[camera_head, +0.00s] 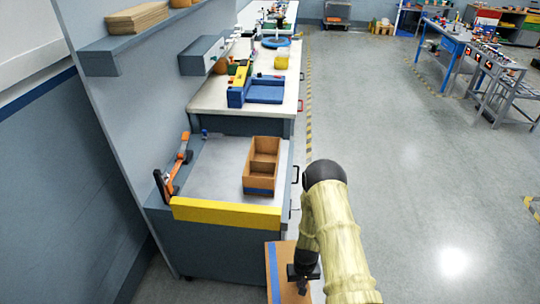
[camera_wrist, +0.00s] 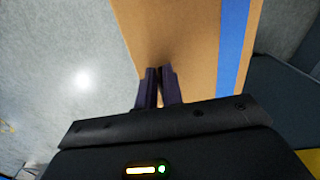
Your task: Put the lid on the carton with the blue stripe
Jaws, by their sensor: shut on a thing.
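The open carton (camera_head: 247,177) is brown with an inner divider and a blue stripe low on its front face. It sits on the grey worktop. The lid (camera_head: 287,248) is a flat brown panel with a blue stripe along one side. It also shows in the wrist view (camera_wrist: 180,38), stripe at its right. My gripper (camera_head: 303,284) is shut on the lid near the bottom of the head view, below and right of the carton, apart from it. In the wrist view my gripper (camera_wrist: 160,72) has its two dark fingers close together at the lid. The lid's far end is cut off.
The worktop (camera_head: 212,170) has a yellow front edge (camera_head: 225,213) and an orange-and-black tool (camera_head: 180,165) at its left. A higher bench (camera_head: 215,105) with a blue fixture (camera_head: 262,92) stands behind.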

